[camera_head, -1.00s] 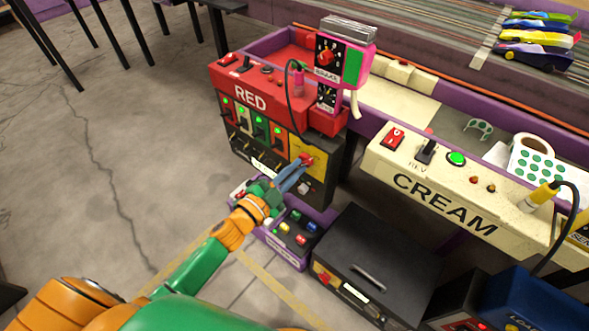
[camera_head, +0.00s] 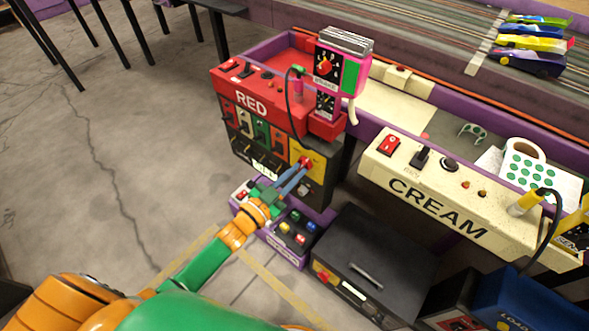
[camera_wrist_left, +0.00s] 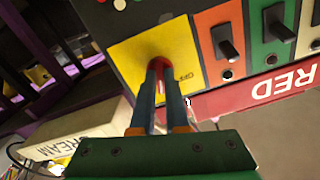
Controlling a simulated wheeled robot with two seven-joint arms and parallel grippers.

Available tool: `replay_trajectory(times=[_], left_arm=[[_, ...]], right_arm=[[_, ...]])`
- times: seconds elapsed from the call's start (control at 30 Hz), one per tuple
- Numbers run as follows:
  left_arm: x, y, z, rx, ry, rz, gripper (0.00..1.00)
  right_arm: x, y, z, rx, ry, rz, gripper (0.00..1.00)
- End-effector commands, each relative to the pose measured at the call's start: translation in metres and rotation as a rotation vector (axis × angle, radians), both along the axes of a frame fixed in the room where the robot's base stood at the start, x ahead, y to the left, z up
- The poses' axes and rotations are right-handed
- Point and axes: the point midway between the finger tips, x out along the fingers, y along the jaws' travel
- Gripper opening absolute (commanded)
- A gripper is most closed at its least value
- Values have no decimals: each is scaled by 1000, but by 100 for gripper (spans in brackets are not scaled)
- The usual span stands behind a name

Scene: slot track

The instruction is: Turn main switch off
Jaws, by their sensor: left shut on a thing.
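The main switch is a red knob (camera_head: 306,161) on a yellow plate (camera_head: 296,147) at the right of the black panel under the red RED box. My left gripper (camera_head: 302,169) reaches in from the lower left and is shut on this knob. In the left wrist view the two fingers (camera_wrist_left: 160,72) close around the knob (camera_wrist_left: 160,61), which they mostly hide. The yellow plate (camera_wrist_left: 128,62) there bears the printed word OFF. The lamps above the panel's small switches look dark. My right gripper is not in view.
The RED box (camera_head: 250,103) overhangs the panel, with a cable and a box with a dial (camera_head: 338,68) above it. A tray of coloured buttons (camera_head: 296,229) and a black case (camera_head: 375,250) stand below. The CREAM station (camera_head: 435,205) lies to the right.

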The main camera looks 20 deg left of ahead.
Motion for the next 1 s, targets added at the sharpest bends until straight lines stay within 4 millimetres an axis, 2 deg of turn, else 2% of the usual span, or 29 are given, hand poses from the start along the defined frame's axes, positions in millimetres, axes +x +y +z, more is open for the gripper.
replay_trajectory(times=[0.2,1.0], left_arm=[[0,0,1,-190,71,0,0],[-1,-2,0,-852,312,1,0]], right_arm=[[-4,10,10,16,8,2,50],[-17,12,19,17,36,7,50]])
